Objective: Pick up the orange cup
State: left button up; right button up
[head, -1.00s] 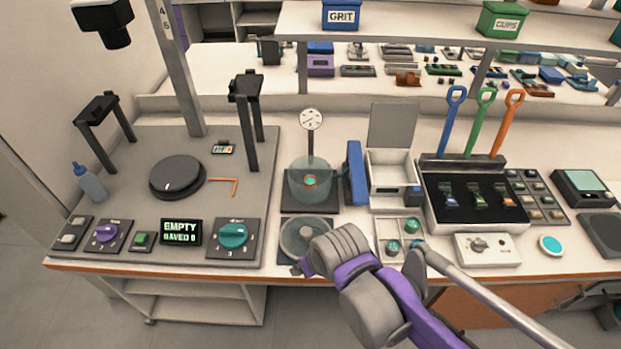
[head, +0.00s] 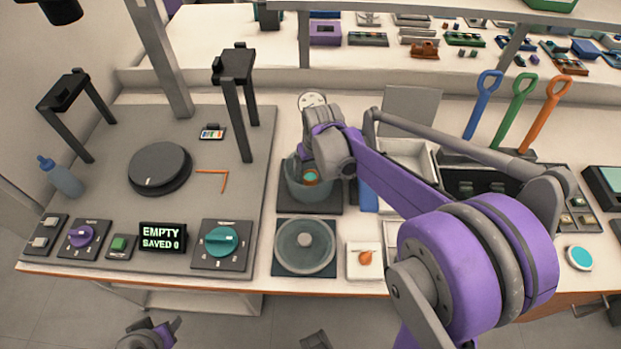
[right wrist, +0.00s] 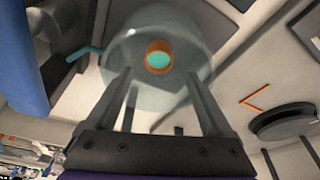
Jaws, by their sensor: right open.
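The orange cup (head: 310,177) has a teal top. It sits inside the clear round vessel (head: 297,190) on a dark square base behind the lidded dish. In the right wrist view the orange cup (right wrist: 158,57) shows as an orange ring around a teal disc, with the vessel's wall around it. My right gripper (head: 303,160) is at the vessel's upper part in the head view. In the right wrist view its two fingers (right wrist: 158,85) are apart, on either side below the cup, with nothing between them. My left gripper's fingers do not show.
A round lidded dish (head: 304,246) lies in front of the vessel. A white pad (head: 352,270) with a small orange item (head: 365,257) lies to its right. A blue block (head: 369,197) stands right of the vessel.

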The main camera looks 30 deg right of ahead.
aim_at(309, 179)
jog(key=shift+x, duration=3.2)
jog(key=shift+s, duration=0.2)
grip_shut()
